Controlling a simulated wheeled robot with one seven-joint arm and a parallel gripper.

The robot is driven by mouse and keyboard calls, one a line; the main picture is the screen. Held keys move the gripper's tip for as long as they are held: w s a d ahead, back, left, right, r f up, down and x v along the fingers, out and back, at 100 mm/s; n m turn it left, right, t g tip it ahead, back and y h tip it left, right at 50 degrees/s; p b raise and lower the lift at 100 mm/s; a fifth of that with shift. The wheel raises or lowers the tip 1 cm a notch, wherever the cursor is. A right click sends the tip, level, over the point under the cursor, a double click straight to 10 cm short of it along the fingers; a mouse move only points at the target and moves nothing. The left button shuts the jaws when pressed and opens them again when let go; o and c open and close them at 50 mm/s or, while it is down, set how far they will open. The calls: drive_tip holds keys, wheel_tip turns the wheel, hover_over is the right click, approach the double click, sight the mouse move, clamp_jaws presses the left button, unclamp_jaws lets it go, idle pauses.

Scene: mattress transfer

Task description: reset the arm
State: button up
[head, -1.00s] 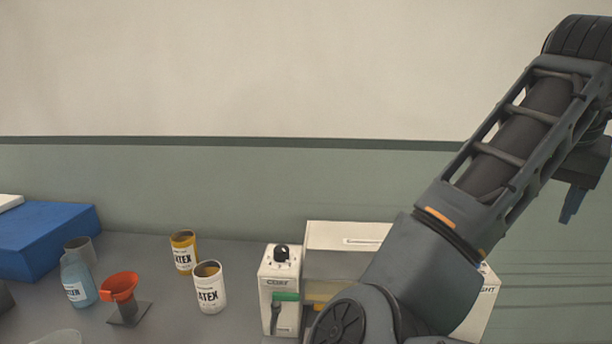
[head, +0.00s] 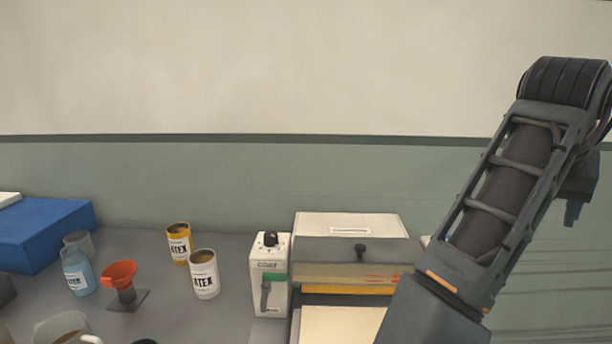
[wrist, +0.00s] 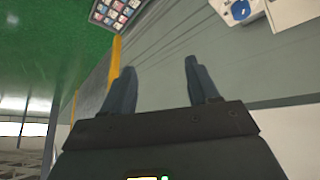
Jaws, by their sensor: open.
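My gripper shows in the wrist view (wrist: 160,85) with its two dark blue fingers apart and nothing between them. In the head view, part of my gripper (head: 573,212) shows at the right edge, mostly hidden behind my raised arm. It is in the air in front of the green wall, to the right of the machine and clear of the objects on the table.
A white machine (head: 350,226) with a "COAT" control box (head: 268,275) stands on the grey table (head: 215,315).

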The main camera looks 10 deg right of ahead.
drive_tip(key=d+f+n+t+h, duration=0.3)
drive_tip(key=d+f+n+h, duration=0.1)
drive_tip(key=f+h, duration=0.2)
drive_tip(key=s+a+f+n+t+y, duration=0.75)
drive_tip(key=s+a+f+n, duration=0.25)
drive_tip(key=s+a+f, duration=0.4)
drive_tip(key=s+a+m+t+y, duration=0.1)
drive_tip(key=s+a+y, duration=0.1)
drive_tip(key=s+a, duration=0.7)
drive_tip(key=s+a+m+t+y, duration=0.1)
drive_tip(key=s+a+m+y, duration=0.3)
drive_tip(key=s, duration=0.8)
wheel_tip(320, 180, down, 10)
drive_tip(key=n+h+b, duration=0.1)
drive_tip(key=n+b, duration=0.1)
drive_tip(key=b, duration=0.8)
drive_tip(key=shift+a+f, duration=0.15)
drive_tip(key=shift+a, duration=0.15)
drive_tip(key=shift+g, duration=0.25)
